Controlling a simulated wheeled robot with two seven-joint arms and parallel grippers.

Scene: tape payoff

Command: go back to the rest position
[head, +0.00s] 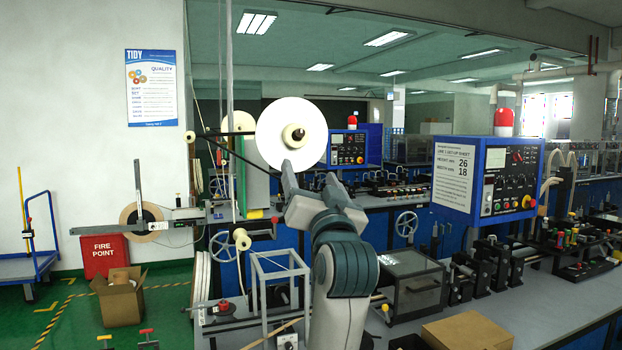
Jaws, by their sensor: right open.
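My right arm rises from the bottom middle, and my right gripper (308,178) is at its upper end, open, with nothing seen between its fingers. The gripper shows just below a large white reel (274,118), which stands upright with a pale hub and a dark spindle end. The gripper overlaps the reel's lower edge in the picture; I cannot tell whether they touch. My left gripper is not in view.
A blue control box (487,180) with a red lamp stands right of my arm. A white open frame (279,283) and a dark clear-lidded box (412,285) flank the forearm. A cardboard box (468,331) lies at the front right.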

